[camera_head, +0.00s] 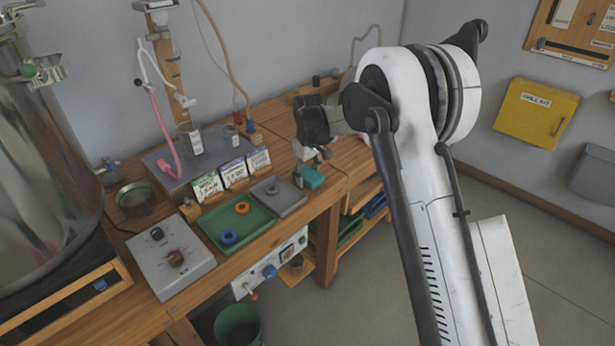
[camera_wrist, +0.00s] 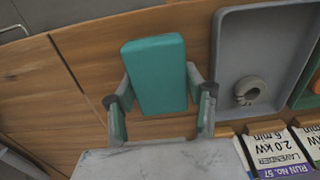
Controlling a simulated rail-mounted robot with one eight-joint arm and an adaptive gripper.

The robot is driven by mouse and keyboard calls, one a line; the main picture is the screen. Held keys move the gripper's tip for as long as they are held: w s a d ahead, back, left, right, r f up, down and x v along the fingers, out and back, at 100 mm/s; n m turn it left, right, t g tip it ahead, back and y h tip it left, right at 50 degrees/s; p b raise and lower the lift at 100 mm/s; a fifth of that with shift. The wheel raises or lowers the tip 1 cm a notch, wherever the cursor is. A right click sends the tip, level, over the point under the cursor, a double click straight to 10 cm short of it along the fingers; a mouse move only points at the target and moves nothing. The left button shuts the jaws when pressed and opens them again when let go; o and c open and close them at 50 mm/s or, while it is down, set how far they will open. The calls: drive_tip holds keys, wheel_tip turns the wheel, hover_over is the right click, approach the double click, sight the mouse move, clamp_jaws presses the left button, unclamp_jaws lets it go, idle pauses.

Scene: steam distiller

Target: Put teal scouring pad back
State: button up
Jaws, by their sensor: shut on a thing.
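The teal scouring pad (camera_wrist: 155,76) is a rounded teal block between the fingers of my gripper (camera_wrist: 158,95) in the wrist view. My gripper is shut on it. In the head view the pad (camera_head: 312,177) shows below my gripper (camera_head: 305,160), over the wooden bench just right of the grey tray (camera_head: 279,196). The grey tray (camera_wrist: 226,72) also shows right of the pad in the wrist view, with one grey ring (camera_wrist: 249,91) in it. I cannot tell whether the pad touches the bench.
A green tray (camera_head: 240,240) with an orange ring (camera_head: 242,208) and a blue ring (camera_head: 229,238) lies left of the grey tray. Printed cards (camera_head: 233,172) stand behind the trays. A grey control box (camera_head: 170,262) is at the left. A green bucket (camera_head: 237,325) stands below the bench.

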sight(308, 173)
drive_tip(key=shift+f, duration=0.2)
drive_tip(key=o, duration=1.2)
drive_tip(key=shift+r, duration=0.15)
wheel_tip(308, 173, up, 12)
drive_tip(key=p, duration=0.1)
drive_tip(key=shift+r, duration=0.2)
